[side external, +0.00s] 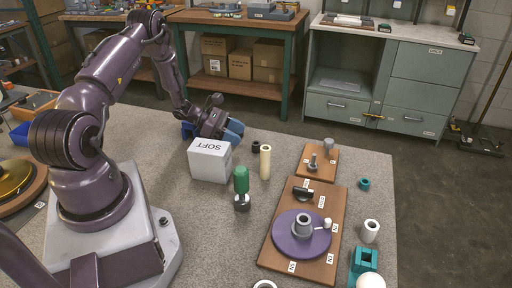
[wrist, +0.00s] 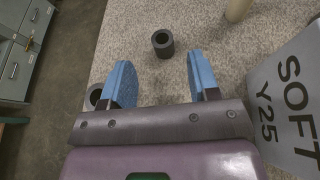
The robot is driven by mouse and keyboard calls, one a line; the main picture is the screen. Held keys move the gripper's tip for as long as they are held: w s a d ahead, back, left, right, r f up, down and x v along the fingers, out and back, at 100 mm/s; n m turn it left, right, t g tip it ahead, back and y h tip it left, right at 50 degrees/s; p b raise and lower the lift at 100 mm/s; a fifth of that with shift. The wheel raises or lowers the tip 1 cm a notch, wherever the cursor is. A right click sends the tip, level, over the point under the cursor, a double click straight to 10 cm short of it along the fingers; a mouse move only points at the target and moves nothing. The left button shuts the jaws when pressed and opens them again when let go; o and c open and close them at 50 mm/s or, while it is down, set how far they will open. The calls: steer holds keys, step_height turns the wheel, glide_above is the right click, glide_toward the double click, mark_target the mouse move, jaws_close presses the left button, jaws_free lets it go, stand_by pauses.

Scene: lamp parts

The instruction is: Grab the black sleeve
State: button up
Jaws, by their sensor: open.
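A short black sleeve (wrist: 163,43) stands upright on the grey table in the wrist view, its hole facing up. It also shows in the side view (side external: 255,146), just right of my gripper. My gripper (side external: 234,131) is low over the far part of the table, and its blue fingers are apart in the wrist view (wrist: 159,68). The sleeve lies beyond the fingertips, between their lines, and apart from both. A second dark ring-shaped part (wrist: 95,96) is partly hidden behind the left finger. Nothing shows between the fingers.
A grey box marked SOFT (side external: 210,160) stands close to my gripper, on the right in the wrist view (wrist: 290,95). A cream tube (side external: 265,162) stands near the sleeve. A green-handled tool (side external: 241,181) and wooden boards (side external: 325,252) with parts are nearer the camera.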

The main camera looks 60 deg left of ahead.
mark_target(259, 145)
steer(key=x, duration=0.5)
steer(key=shift+d+f, duration=0.15)
steer(key=shift+f, duration=0.1)
steer(key=shift+c, duration=0.3)
steer(key=c, duration=0.9)
